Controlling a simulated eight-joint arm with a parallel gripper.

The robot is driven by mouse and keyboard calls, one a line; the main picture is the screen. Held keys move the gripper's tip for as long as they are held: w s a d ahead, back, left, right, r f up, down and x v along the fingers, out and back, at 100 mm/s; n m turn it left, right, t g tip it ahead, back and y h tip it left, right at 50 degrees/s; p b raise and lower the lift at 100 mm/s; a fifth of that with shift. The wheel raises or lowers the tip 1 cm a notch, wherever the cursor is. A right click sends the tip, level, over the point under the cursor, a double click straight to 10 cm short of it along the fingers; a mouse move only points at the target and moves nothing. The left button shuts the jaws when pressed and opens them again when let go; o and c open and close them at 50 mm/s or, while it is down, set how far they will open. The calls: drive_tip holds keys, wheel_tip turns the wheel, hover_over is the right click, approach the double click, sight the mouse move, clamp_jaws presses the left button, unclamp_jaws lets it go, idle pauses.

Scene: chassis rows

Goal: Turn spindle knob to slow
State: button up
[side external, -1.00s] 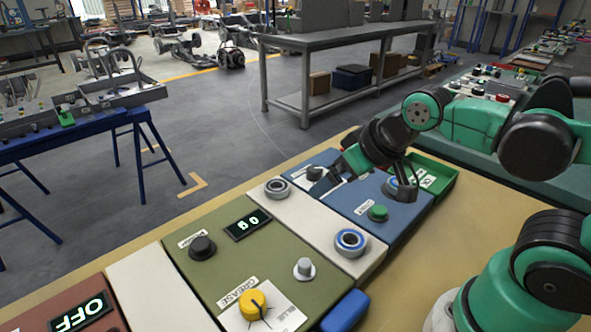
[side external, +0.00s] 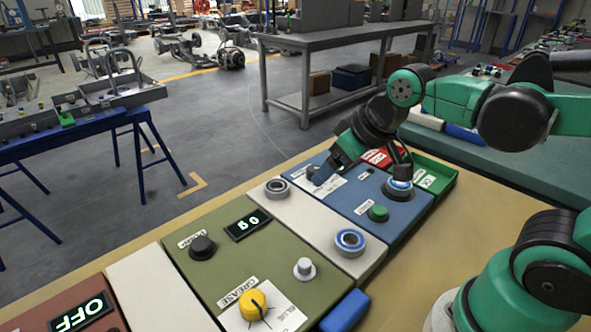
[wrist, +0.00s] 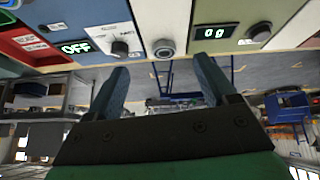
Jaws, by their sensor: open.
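A dark pointer knob (wrist: 119,48) stands on a white dial plate on the blue panel (wrist: 100,12) in the wrist view, beside a display reading OFF (wrist: 75,47). I cannot read its label. In the side view the dial plate (side external: 332,187) shows at the far-left part of the blue panel (side external: 352,205), with the knob largely hidden by my gripper. My gripper (side external: 320,178) is low over that plate. In the wrist view my gripper (wrist: 161,66) has its two fingers wide apart with nothing between them. Whether a finger touches the knob cannot be told.
A green button (side external: 378,212) and a blue-topped button (side external: 398,187) rise from the blue panel. The olive panel (side external: 215,278) has a black knob (side external: 202,247) and a yellow knob (side external: 253,305).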

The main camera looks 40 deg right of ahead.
drive_tip(key=w+d+n+g, duration=0.3)
drive_tip(key=w+d, duration=0.1)
drive_tip(key=w, duration=0.3)
drive_tip(key=n+g, duration=0.3)
drive_tip(key=n, duration=0.1)
hover_over(314, 168)
wheel_tip(314, 168, down, 4)
drive_tip(key=shift+s+a+f, duration=0.1)
drive_tip(key=shift+s+f, duration=0.05)
drive_tip(key=shift+f, duration=3)
clamp_jaws()
